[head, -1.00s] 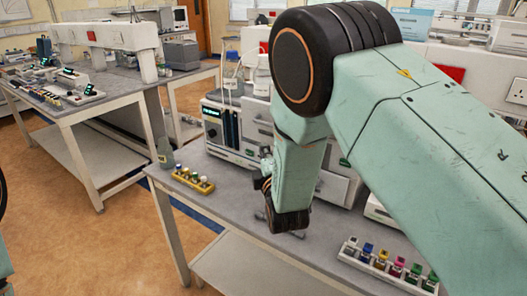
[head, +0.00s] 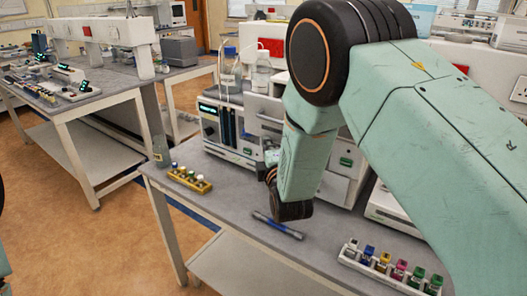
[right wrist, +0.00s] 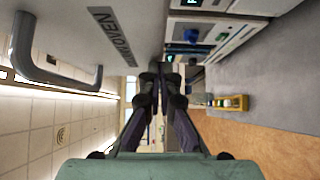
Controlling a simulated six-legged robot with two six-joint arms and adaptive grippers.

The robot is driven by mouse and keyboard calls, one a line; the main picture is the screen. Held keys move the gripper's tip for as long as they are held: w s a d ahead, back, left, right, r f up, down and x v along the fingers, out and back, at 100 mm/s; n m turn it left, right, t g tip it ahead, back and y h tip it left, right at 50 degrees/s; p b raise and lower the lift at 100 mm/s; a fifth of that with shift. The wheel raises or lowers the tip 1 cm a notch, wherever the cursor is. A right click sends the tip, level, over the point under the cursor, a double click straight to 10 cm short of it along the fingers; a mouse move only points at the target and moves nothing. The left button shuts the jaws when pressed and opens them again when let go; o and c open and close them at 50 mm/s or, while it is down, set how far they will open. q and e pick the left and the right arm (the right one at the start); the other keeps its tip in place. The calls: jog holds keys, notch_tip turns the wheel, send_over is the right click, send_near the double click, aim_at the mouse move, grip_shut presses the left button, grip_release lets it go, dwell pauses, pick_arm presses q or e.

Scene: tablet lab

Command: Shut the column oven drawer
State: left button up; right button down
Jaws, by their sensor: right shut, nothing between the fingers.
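The column oven drawer front (right wrist: 140,45) is a grey panel with a "COLUMN OVEN" label and a grey bar handle (right wrist: 52,60), close to the fingers in the right wrist view. In the head view my right arm hides much of that instrument stack, so I cannot tell how far the drawer stands out. My right gripper (head: 270,172) is shut and empty in front of the stack, above the bench; its fingertips also show in the right wrist view (right wrist: 158,76), beside the panel. My left gripper is not in view.
A blue-and-grey rod (head: 278,225) lies on the bench below the right gripper. A yellow vial rack (head: 189,179) stands left, a white rack of coloured vials (head: 388,266) at front right. The instrument stack (head: 232,128) with bottles on top stands behind.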

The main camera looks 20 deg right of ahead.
jog(key=w+d+b, duration=0.1)
jog(key=d, duration=0.1)
jog(key=w+d, duration=0.1)
jog(key=d, duration=0.1)
jog(key=w+d+b, duration=0.1)
jog(key=d, duration=0.1)
jog(key=shift+w+d+r+b, duration=0.1)
jog(key=shift+w+d+b, duration=0.05)
jog(key=shift+w+b, duration=0.15)
jog(key=w+d, duration=0.1)
jog(key=w, duration=0.1)
jog(key=w+d+b, duration=0.1)
jog(key=d, duration=0.1)
jog(key=shift+w+d+f, duration=0.2)
jog(key=shift+w+d, duration=0.05)
jog(key=shift+w, duration=0.1)
jog(key=shift+w+d, duration=0.15)
jog(key=shift+d, duration=0.15)
jog(key=shift+s+r, duration=0.2)
jog(key=shift+r, duration=0.25)
jog(key=shift+d, duration=0.1)
